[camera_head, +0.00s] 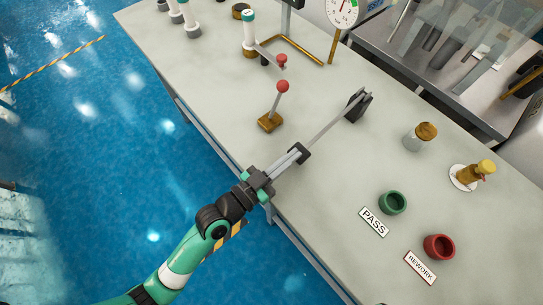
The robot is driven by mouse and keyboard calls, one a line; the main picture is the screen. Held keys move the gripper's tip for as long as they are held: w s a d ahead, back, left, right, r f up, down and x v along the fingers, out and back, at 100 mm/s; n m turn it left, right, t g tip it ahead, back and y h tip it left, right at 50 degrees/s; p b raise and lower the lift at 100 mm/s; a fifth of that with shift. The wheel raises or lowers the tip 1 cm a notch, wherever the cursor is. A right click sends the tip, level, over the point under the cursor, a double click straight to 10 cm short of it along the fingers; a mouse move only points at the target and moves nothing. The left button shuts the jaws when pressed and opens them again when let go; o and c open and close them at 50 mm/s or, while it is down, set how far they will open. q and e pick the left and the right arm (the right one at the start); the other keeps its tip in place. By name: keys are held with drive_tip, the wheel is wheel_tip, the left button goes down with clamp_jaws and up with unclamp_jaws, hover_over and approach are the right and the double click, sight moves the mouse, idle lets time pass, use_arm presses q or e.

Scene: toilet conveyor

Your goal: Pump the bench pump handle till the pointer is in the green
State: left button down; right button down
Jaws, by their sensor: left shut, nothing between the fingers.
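The bench pump looks to be the white cylinder with a green cap (249,32) at the top middle, on a brass base. A grey lever with a red knob (281,60) reaches out from its side; I take this as the pump handle. The round white gauge (342,11) stands behind it, cut off by the top edge. Its red pointer is too small to read against the coloured marks. My left gripper (296,155) is shut and empty over the front of the bench, well apart from the handle. My right gripper is not in view.
A second red-knobbed lever (281,86) stands on a brass base between my left gripper and the pump. A thin grey bar with a dark end block (357,105) lies beyond my gripper. A green cup (393,202) and red cup (439,246) stand at the right.

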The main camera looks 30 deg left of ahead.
use_arm(q)
drive_tip(key=s+r+p, duration=0.1)
drive_tip(key=s+a+r+p, duration=0.1)
drive_tip(key=s+r+p, duration=0.1)
drive_tip(key=shift+r, duration=0.3)
drive_tip(key=b+v, duration=0.1)
drive_tip(key=v, duration=0.6)
drive_tip(key=shift+s+r, duration=0.35)
drive_tip(key=shift+r, duration=0.1)
idle(0.4)
